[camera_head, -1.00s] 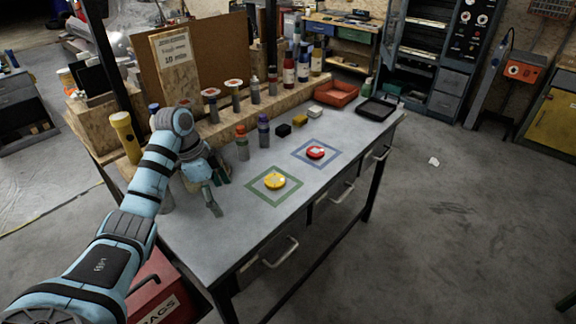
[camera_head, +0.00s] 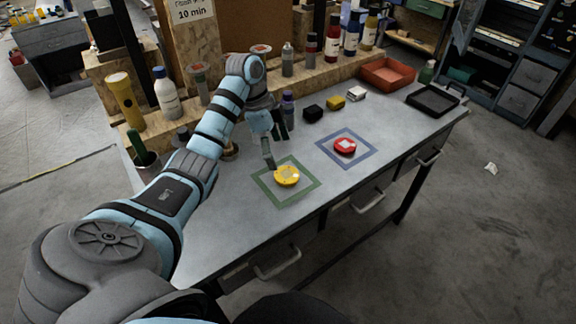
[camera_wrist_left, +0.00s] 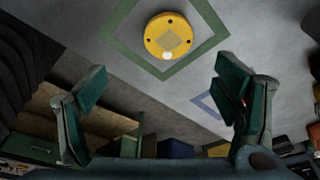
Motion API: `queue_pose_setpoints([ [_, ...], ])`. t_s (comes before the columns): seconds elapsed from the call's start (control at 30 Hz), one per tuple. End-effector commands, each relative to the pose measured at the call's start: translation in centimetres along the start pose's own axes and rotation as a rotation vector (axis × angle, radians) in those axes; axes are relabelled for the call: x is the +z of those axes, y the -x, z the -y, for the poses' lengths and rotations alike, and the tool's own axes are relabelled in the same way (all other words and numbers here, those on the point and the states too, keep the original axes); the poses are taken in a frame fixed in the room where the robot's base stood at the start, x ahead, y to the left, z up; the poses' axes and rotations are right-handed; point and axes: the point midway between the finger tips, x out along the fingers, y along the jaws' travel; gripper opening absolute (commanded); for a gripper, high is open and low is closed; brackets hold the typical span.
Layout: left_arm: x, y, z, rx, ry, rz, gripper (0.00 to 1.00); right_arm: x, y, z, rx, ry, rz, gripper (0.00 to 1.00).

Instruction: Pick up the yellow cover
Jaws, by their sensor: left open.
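The yellow cover (camera_head: 287,176) is a round disc lying flat inside the green square outline (camera_head: 262,190) on the grey table. In the left wrist view the yellow cover (camera_wrist_left: 168,36) shows at the top centre, with small dark holes and a tan square mark on its face. My left gripper (camera_head: 275,145) is open and empty, just behind and left of the cover, above the table. In the left wrist view its two fingers (camera_wrist_left: 160,100) stand wide apart, with the cover beyond them. My right gripper is not in view.
A red disc (camera_head: 345,146) lies in a blue square outline to the right. A black block (camera_head: 313,113), a yellow block (camera_head: 335,103) and several bottles stand behind. A red bin (camera_head: 388,74) and black tray (camera_head: 433,100) sit at the far right. The table's front is clear.

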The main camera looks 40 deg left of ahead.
Motion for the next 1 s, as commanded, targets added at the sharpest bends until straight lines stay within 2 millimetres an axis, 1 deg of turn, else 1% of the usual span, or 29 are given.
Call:
queue_pose_setpoints([
  [0.03, 0.3, -2.6, 0.1, 0.001, 0.000, -0.002, 0.83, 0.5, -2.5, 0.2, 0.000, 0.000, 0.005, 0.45],
  [0.1, 0.3, -3.8, 0.1, 0.000, 0.000, -0.001, 0.83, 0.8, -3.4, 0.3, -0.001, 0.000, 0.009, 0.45],
  [0.27, 0.5, -5.6, 0.4, 0.002, 0.003, -0.001, 0.83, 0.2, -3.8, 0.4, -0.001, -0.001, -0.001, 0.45],
  [0.4, 0.8, -8.2, 0.8, 0.001, 0.001, -0.001, 0.83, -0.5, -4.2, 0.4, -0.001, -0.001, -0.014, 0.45],
  [0.5, 0.8, -9.0, 0.8, 0.000, 0.002, 0.001, 0.83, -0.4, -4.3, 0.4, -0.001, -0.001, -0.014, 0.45],
  [0.67, 0.8, -9.0, 0.8, -0.001, 0.002, 0.000, 0.83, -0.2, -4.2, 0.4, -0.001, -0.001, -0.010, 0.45],
  [0.7, 0.8, -9.0, 0.8, -0.001, 0.002, 0.000, 0.79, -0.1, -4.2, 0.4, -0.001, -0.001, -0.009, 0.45],
  [0.77, 0.8, -9.0, 0.8, -0.001, 0.002, 0.000, 0.70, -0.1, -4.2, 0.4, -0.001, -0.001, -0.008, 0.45],
  [1.0, 0.8, -9.0, 0.8, -0.001, 0.002, 0.000, 0.31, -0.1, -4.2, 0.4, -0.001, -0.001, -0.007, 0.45],
])
